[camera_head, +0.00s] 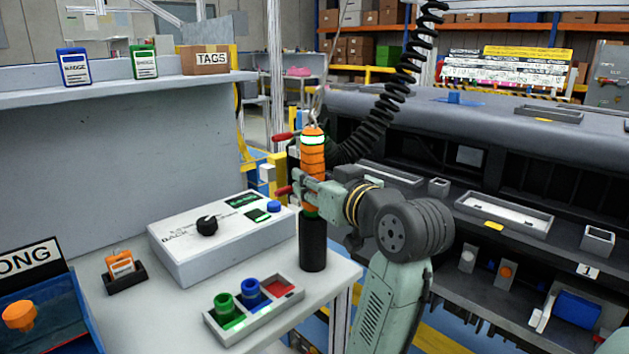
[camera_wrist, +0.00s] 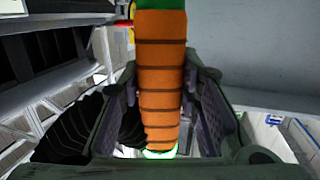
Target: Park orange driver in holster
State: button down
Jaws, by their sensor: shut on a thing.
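The orange driver (camera_head: 313,158) is upright, with a glowing green and white ring near its top and a green part at its lower end. My gripper (camera_head: 306,190) is shut around its lower body, coming from the right. In the wrist view the driver (camera_wrist: 162,75) runs between the two fingers (camera_wrist: 160,105). A black upright cylinder (camera_head: 313,242), which looks like the holster, stands on the bench's right side directly below the driver. The green end meets its top in the picture; whether the tip is inside is hidden.
A white control box (camera_head: 205,245) with a black knob stands left of the cylinder. A tray (camera_head: 212,332) with green, blue and red compartments lies in front. A black coiled cable (camera_head: 395,90) hangs behind the driver. The dashboard module (camera_head: 500,130) fills the right.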

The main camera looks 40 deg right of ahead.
jog(key=shift+f, duration=0.15)
jog(key=c, duration=1.1)
grip_release()
jog(key=v, duration=1.2)
jog(key=shift+f, duration=0.1)
